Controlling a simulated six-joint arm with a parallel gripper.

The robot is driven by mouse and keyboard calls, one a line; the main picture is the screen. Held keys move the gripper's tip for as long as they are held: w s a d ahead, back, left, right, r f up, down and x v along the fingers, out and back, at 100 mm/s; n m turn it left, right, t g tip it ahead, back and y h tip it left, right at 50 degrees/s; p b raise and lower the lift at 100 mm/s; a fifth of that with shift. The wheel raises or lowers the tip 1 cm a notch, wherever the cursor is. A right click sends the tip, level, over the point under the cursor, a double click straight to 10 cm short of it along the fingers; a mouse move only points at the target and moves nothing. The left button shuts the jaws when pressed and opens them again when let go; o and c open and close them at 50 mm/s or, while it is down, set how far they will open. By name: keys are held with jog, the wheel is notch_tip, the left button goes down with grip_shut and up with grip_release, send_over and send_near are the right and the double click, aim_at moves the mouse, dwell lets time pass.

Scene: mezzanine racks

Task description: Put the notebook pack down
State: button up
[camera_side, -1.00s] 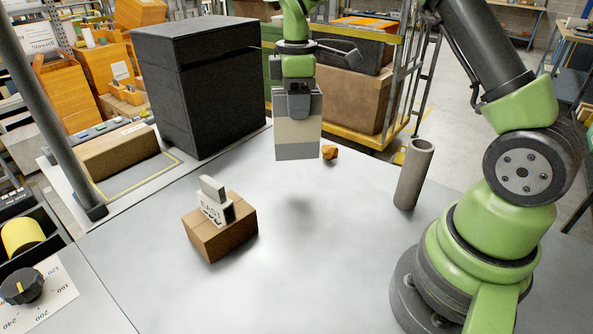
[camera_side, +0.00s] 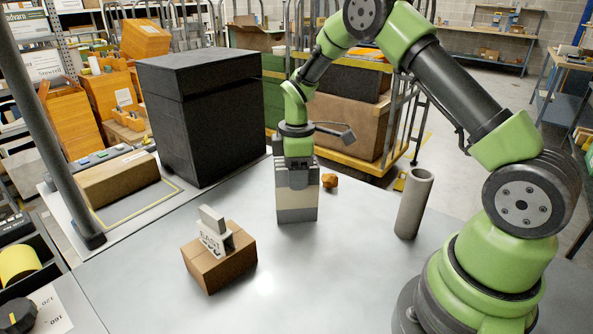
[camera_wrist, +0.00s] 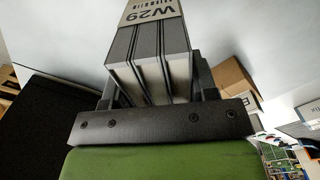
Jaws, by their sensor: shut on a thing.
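The notebook pack (camera_side: 296,205) is a grey and beige block, upright in the middle of the pale table in the side view. My gripper (camera_side: 297,180) is shut on its upper part from above. The pack's bottom is at or very near the tabletop, with no clear gap showing. In the wrist view the notebook pack (camera_wrist: 152,62) shows several dark-edged books side by side under a beige band marked W29. My gripper's fingers (camera_wrist: 155,85) stand on both sides of it.
A cardboard box (camera_side: 220,262) with a white and grey stamp-like piece (camera_side: 214,232) on top is at front left. A grey tube (camera_side: 413,203) stands right. A small orange lump (camera_side: 329,181) lies behind the pack. A large black box (camera_side: 205,110) stands back left. Table around the pack is clear.

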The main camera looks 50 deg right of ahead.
jog(key=o, duration=1.2)
notch_tip(320, 180, up, 12)
jog(key=shift+r, duration=0.1)
jog(key=s+a+r+m+t+y, duration=0.1)
jog(key=s+a+r+m+t, duration=0.1)
jog(key=s+a+r+m, duration=0.35)
jog(key=s+a+r+m+t, duration=0.3)
jog(key=s+r, duration=0.3)
jog(key=s, duration=0.3)
jog(key=s+a+f+m+t+y, duration=0.1)
jog(key=s+a+f+m+t, duration=0.1)
jog(key=s+m, duration=0.2)
jog(key=s, duration=0.3)
jog(key=shift+a, duration=0.15)
jog(key=shift+s+m, duration=0.1)
jog(key=shift+m, duration=0.15)
